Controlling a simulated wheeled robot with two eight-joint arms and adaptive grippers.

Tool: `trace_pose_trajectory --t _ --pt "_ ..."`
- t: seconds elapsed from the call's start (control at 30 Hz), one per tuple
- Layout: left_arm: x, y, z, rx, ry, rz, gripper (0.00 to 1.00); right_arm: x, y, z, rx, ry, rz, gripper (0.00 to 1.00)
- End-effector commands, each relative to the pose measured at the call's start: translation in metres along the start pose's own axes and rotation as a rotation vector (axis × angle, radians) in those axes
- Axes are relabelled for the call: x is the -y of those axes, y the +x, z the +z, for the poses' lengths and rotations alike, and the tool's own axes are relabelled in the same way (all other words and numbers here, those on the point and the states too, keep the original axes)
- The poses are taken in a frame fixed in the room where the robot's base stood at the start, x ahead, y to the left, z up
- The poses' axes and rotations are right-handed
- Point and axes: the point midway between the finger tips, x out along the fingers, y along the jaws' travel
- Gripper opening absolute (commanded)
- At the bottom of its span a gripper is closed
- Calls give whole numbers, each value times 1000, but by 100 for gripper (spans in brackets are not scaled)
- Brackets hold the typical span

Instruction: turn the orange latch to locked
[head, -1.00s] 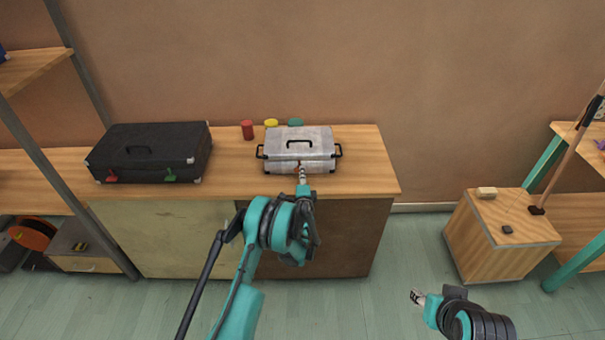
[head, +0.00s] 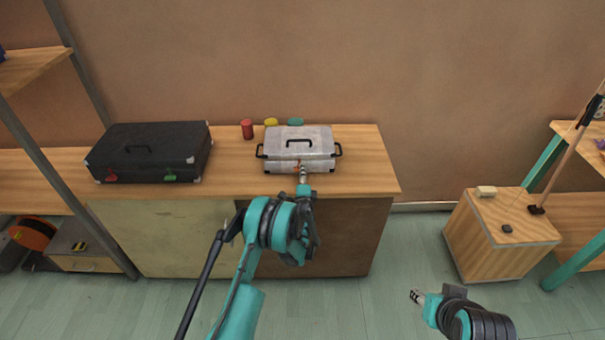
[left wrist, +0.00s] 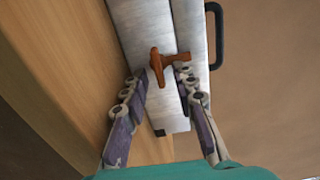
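The orange latch (left wrist: 157,66) is a T-shaped handle on the front of the silver case (left wrist: 148,20), with an arm reaching across the case's seam. In the head view the silver case (head: 318,147) lies on the wooden cabinet top, and the latch (head: 296,167) shows small and partly covered. My left gripper (left wrist: 160,73) is open, with one fingertip on either side of the latch handle. I cannot tell whether either fingertip touches it. In the head view my left gripper (head: 302,173) is at the case front. My right gripper (head: 417,297) is low, away from the cabinet.
A black case (head: 150,152) with a red and a green latch lies left on the cabinet top (head: 230,175). Red (head: 247,129), yellow (head: 271,123) and green (head: 295,122) cylinders stand behind. A wooden box (head: 500,235) with small items stands right.

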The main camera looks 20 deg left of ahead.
Motion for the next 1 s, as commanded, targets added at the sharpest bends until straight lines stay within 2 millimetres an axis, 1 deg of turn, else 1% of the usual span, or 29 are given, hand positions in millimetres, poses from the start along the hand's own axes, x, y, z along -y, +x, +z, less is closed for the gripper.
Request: trace_pose_trajectory --t 0.13,0.23,0.37,0.5,0.6,0.7,0.8,1.0 --pt "2 0 0 0 0 0 28 0 0 0 0 0 0 40" --pt "13 0 0 1 0 0 28 0 0 0 0 0 0 40" --pt "37 0 1 0 0 0 28 0 0 0 0 0 0 40" --pt "65 0 1 0 0 0 28 0 0 0 0 0 0 40" --pt "82 0 1 0 0 0 28 0 0 0 0 0 0 40" --pt "93 0 1 0 1 0 28 0 0 0 0 0 0 40" --pt "99 0 1 0 1 0 28 0 0 0 0 0 0 40" --pt "100 0 1 0 1 0 28 0 0 0 0 0 0 40"
